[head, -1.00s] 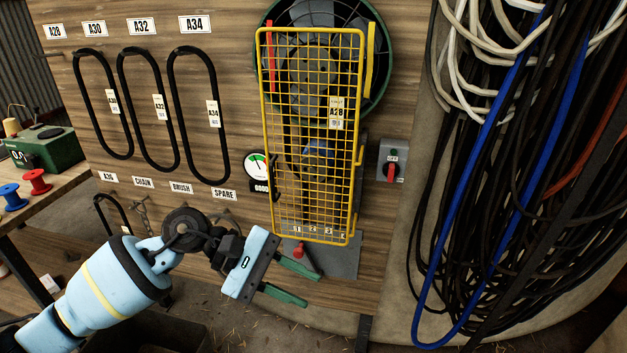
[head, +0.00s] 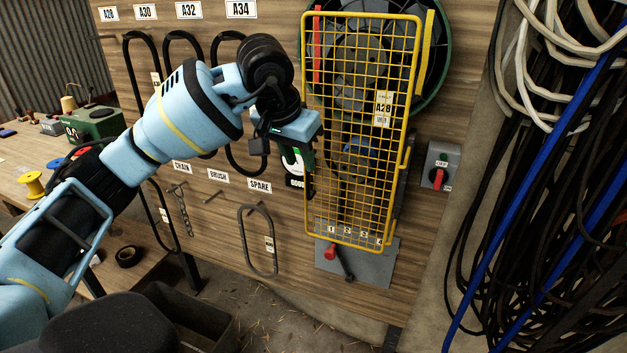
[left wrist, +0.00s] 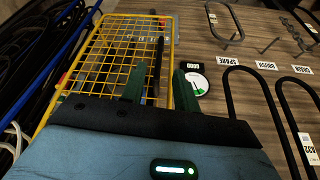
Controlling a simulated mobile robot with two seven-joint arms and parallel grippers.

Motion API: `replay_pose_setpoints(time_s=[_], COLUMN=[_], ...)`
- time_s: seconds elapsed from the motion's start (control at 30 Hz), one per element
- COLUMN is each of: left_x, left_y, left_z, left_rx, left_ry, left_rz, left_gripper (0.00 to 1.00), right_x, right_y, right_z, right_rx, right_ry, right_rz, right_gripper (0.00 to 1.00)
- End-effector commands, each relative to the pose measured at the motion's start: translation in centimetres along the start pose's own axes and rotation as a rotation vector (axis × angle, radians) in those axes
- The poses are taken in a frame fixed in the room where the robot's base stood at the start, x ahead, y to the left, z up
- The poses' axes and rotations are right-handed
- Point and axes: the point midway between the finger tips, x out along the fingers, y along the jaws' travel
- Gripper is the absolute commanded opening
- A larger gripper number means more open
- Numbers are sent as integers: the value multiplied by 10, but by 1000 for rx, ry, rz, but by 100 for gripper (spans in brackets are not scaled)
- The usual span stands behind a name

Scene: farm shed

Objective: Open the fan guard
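The fan guard (head: 411,110) is a yellow wire-mesh panel with a tag A28. It stands shut in front of the round fan (head: 440,60) and the belt drive on the wooden wall. My left gripper (head: 303,163) is at the guard's left edge, over the dial gauge (head: 289,163); its fingers are mostly hidden in the head view. In the left wrist view the two green fingers (left wrist: 159,86) are apart, with the guard's edge (left wrist: 171,55) and a dark bar (left wrist: 157,65) showing between them. Contact cannot be told. My right gripper is not in view.
A grey switch box (head: 441,166) with a red knob is right of the guard. A red-knobbed lever (head: 331,252) is below it. Black belts (head: 257,240) hang at left, cables (head: 560,150) at right. A workbench (head: 30,160) stands far left.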

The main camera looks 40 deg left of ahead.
Motion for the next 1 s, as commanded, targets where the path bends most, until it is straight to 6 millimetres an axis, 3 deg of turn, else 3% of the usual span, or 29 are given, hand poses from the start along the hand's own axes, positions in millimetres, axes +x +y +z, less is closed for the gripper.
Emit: replay_pose_setpoints(time_s=[0.5,0.9,1.0], left_x=[67,76,76], left_y=[1,1,1], left_z=[1,0,0], left_rx=[0,0,0], left_ry=[-2,-1,-1], left_rz=[3,3,3], left_gripper=[31,31,20], right_x=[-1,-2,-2], right_y=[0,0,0], right_z=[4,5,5], right_rx=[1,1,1], right_ry=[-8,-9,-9], right_rz=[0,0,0], right_gripper=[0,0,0])
